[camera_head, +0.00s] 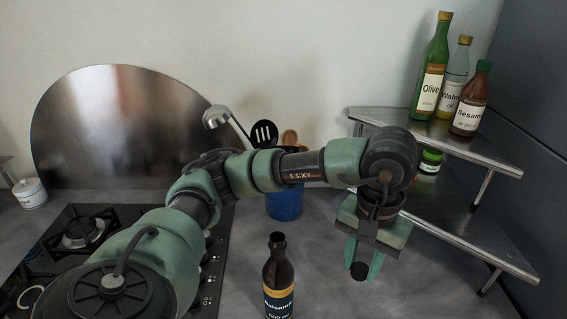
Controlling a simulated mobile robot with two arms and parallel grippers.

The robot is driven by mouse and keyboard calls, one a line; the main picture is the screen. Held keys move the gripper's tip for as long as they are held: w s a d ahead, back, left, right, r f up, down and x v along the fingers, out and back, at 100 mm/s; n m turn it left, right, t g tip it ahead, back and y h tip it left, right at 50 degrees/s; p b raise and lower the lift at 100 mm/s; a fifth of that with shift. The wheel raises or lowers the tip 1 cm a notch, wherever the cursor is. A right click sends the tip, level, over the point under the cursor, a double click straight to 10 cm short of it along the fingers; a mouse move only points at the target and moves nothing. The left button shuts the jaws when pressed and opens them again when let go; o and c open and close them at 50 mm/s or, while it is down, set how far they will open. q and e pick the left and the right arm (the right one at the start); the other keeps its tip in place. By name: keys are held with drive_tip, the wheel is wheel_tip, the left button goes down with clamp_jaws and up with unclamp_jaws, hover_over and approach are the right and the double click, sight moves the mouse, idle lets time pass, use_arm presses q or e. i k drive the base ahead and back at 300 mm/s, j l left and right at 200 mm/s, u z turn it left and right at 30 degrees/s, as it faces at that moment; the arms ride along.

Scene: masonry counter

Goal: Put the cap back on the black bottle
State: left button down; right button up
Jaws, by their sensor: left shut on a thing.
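The black bottle (278,284), with a dark blue and gold label, stands upright and uncapped on the counter at the bottom middle. Its lower end is cut off by the picture edge. My left gripper (361,267) points down to the right of the bottle, apart from it. Its green fingers are shut on a small round black cap (359,271) at their tips. My right gripper is not in view.
A blue utensil holder (284,203) stands behind my left arm. A metal corner shelf (440,139) at the right holds several bottles and a green-lidded jar (431,160). A gas hob (82,235) is at the left. Counter between bottle and gripper is clear.

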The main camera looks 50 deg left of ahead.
sight(278, 272)
drive_tip(key=k+j+u, duration=0.25)
drive_tip(key=k+j, duration=0.2)
drive_tip(key=k+j+u, duration=0.1)
drive_tip(key=j, duration=0.5)
drive_tip(key=k+u, duration=0.05)
